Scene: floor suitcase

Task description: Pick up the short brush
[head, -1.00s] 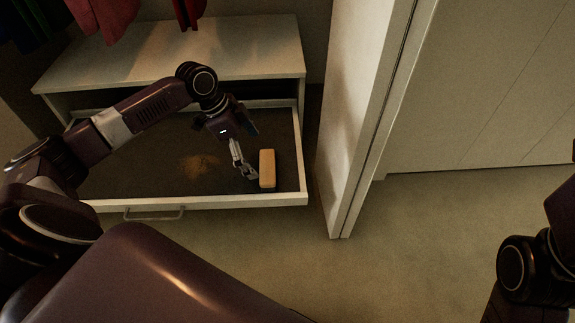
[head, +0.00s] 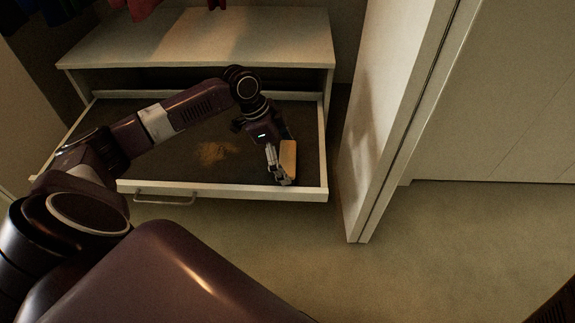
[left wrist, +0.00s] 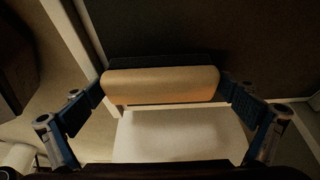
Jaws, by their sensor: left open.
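The short brush (head: 289,158) has a tan, block-shaped body and lies in the open drawer near its front right corner. In the left wrist view the brush (left wrist: 160,84) lies crosswise, with a dark strip along its far side. My left gripper (head: 283,180) is over the drawer at the brush, covering part of its left side. In the left wrist view the fingers of my left gripper (left wrist: 161,100) are spread, one near each end of the brush. I cannot tell whether they touch it. My right gripper is not in view.
The drawer (head: 240,190) is pulled out from a white cabinet (head: 200,40), with its handle (head: 165,199) at the front. A pale brown patch (head: 217,152) lies on the drawer's dark floor. A white wall edge (head: 375,120) stands right of the drawer. The carpet in front is clear.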

